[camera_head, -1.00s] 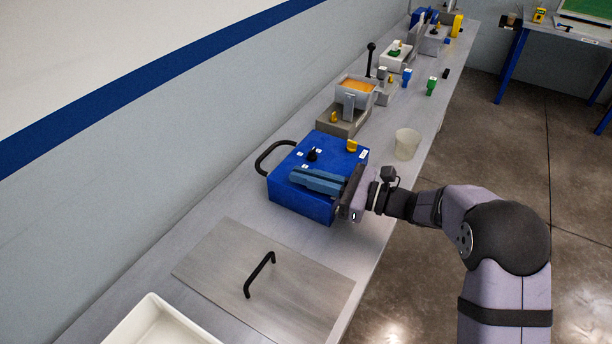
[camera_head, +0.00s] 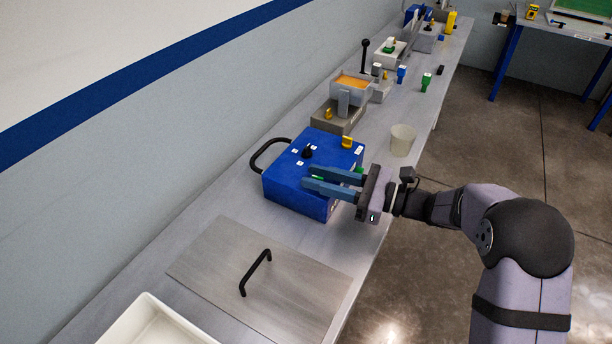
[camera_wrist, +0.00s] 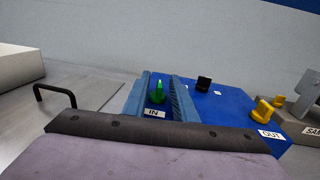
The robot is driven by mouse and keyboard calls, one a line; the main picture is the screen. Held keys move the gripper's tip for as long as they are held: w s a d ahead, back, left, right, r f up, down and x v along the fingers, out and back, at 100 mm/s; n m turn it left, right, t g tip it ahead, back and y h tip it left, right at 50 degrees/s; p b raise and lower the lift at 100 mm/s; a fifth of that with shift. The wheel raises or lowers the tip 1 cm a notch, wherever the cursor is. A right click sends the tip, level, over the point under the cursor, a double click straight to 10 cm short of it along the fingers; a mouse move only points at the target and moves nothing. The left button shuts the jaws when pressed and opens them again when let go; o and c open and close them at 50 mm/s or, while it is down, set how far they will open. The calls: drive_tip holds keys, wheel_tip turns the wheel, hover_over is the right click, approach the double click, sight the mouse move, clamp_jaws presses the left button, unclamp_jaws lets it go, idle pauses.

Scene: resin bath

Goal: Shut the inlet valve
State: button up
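The blue box (camera_head: 290,190) stands on the bench. In the wrist view its green inlet valve handle (camera_wrist: 158,93) stands behind a white "IN" label (camera_wrist: 153,114). My gripper (camera_wrist: 161,76) is open, with one blue finger on each side of the green handle. A gap shows between the handle and the right finger; contact on the left cannot be told. In the head view my gripper (camera_head: 308,178) reaches over the box from the right, and the fingers hide most of the handle. A yellow handle (camera_wrist: 264,110) by the "OUT" label is at the box's right side.
A black knob (camera_head: 307,152) stands on the box top, and a black hose or handle (camera_head: 262,156) curves from its back. A translucent cup (camera_head: 402,140) stands to the right. A metal plate with a black handle (camera_head: 255,272) and a white tray (camera_head: 150,325) are in front.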

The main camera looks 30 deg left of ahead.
drive_tip(key=shift+w+d, duration=0.2)
drive_tip(key=shift+d, duration=1.3)
wheel_tip(320, 180, up, 10)
drive_tip(key=d+r+p, duration=0.1)
drive_tip(key=p, duration=0.9)
drive_tip(key=h, duration=0.5)
hover_over(333, 182)
drive_tip(key=s+d, duration=0.2)
drive_tip(key=d, duration=0.2)
wheel_tip(333, 182, down, 8)
drive_tip(key=shift+t+y, duration=0.3)
drive_tip(key=shift+t, duration=0.1)
drive_tip(key=shift+p+x, duration=1.35)
drive_tip(key=shift+x, duration=2.2)
clamp_jaws()
